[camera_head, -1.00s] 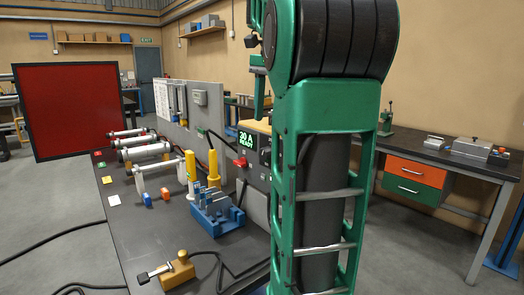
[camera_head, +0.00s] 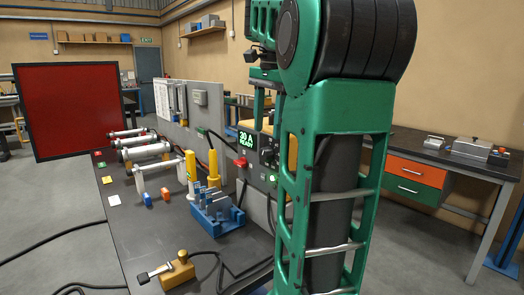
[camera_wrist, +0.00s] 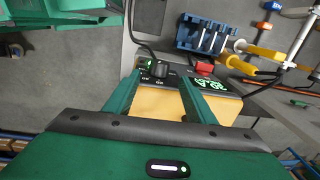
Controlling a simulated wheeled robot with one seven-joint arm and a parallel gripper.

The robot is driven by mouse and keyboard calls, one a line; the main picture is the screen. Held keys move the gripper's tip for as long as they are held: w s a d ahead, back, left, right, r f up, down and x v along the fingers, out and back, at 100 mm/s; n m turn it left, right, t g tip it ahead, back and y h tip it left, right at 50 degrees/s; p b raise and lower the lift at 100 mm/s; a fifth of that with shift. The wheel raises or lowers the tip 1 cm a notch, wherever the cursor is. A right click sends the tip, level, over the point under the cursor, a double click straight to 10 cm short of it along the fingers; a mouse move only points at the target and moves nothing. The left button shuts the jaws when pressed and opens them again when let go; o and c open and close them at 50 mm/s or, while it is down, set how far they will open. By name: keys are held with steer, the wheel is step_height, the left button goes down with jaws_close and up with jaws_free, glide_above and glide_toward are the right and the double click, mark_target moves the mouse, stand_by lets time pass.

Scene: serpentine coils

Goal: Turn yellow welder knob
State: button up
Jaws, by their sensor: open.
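The yellow welder (camera_wrist: 158,104) stands at the bench edge with a dark front panel. Its display (camera_head: 247,140) reads "30 A READY" in green; the display also shows in the wrist view (camera_wrist: 210,84). A black round knob (camera_wrist: 160,69) sits on the panel beside a green light. My gripper (camera_wrist: 162,76) is open and empty, its two green fingers reaching over the welder top. In the wrist view the knob appears between the fingertips; I cannot tell the remaining distance. In the head view my gripper (camera_head: 266,105) is above the welder, partly hidden by my arm.
A red switch (camera_head: 241,162) sticks out beside the display. A blue slotted rack (camera_head: 217,213) and yellow-handled tools (camera_head: 190,172) stand on the dark bench in front. A brass clamp (camera_head: 177,271) and black cables lie nearer. A grey upright panel (camera_head: 171,104) stands behind.

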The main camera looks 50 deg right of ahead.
mark_target(266, 149)
steer(key=shift+w+f, duration=0.2)
steer(key=shift+f, duration=1.7)
steer(key=shift+w+f, duration=0.15)
steer(key=shift+f, duration=1.7)
steer(key=shift+r, duration=0.1)
steer(key=c, duration=1)
